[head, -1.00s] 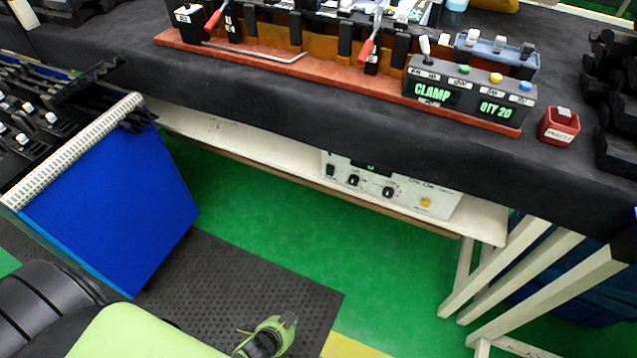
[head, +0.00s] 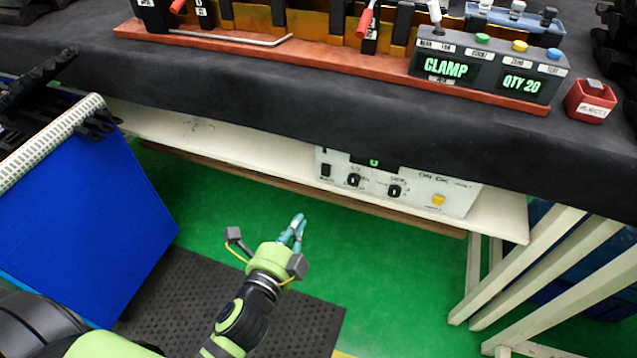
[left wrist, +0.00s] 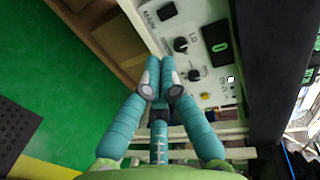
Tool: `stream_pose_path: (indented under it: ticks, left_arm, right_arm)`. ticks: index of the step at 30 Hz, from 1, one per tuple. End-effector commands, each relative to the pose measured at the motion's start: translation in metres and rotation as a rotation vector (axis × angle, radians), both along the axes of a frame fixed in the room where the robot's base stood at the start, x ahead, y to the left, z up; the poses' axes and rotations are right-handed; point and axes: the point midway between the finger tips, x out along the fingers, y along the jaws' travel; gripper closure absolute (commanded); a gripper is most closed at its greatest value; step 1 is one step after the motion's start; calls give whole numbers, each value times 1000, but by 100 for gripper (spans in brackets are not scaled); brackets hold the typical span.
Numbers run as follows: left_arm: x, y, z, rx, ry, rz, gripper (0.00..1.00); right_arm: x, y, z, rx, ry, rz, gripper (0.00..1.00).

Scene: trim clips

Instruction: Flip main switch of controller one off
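A white controller box (head: 400,187) sits on the shelf under the table, with dark knobs, a small green display and a yellow button. A black rocker switch (head: 325,170) is at the left end of its front; its position cannot be told. The box (left wrist: 222,85) and its switch (left wrist: 167,11) also show in the left wrist view. Its printed name is too small to read. My left gripper (head: 299,220) is below and in front of the shelf, apart from the box. In the left wrist view its teal fingers (left wrist: 160,62) are together and empty. My right gripper is not visible.
A blue panel (head: 90,200) is at left, and white legs (head: 525,265) at right. Green floor lies open below.

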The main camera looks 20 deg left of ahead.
Motion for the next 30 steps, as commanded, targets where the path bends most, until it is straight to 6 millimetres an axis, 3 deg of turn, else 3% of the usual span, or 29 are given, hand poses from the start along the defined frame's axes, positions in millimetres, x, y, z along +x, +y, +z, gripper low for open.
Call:
stream_pose_path:
  ticks: [5,10,24,30]
  left_arm:
    - [1,0,-1,-1,1,-1,100]
    - [16,-1,-3,-1,-2,-1,100]
    - [108,-4,-18,-1,0,0,100]
    - [132,-5,-22,-3,1,-1,100]
  right_arm:
    - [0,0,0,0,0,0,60]
    - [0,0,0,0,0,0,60]
    - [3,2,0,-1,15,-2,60]
    - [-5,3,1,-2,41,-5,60]
